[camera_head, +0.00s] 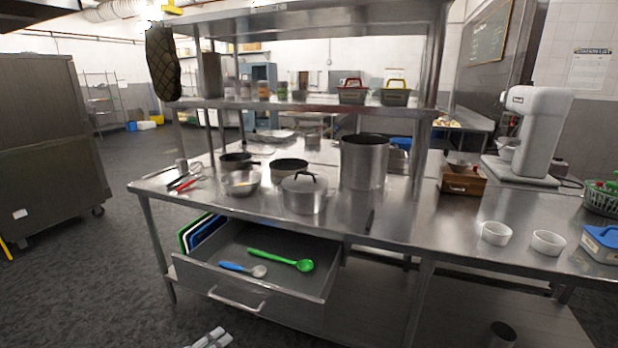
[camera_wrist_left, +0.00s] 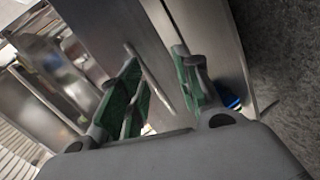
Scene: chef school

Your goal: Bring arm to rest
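My left gripper (camera_wrist_left: 160,85) shows in the left wrist view with its two green-padded fingers spread apart. A metal bar, which looks like the drawer handle (camera_head: 238,302), appears between or just beyond the fingers; I cannot tell whether they touch it. Nothing is clearly clamped. In the head view, only a pale part at the bottom edge may belong to my left arm. The drawer (camera_head: 255,290) is pulled open and holds a blue-handled spoon (camera_head: 243,268) and a green ladle (camera_head: 282,260). My right gripper is not in view.
The steel worktable (camera_head: 400,220) carries a lidded pot (camera_head: 304,194), a tall stockpot (camera_head: 363,162), a metal bowl (camera_head: 240,183) and two white bowls, one being this bowl (camera_head: 548,242). A stand mixer (camera_head: 533,130) stands at right. Open floor (camera_head: 80,270) lies left of the table.

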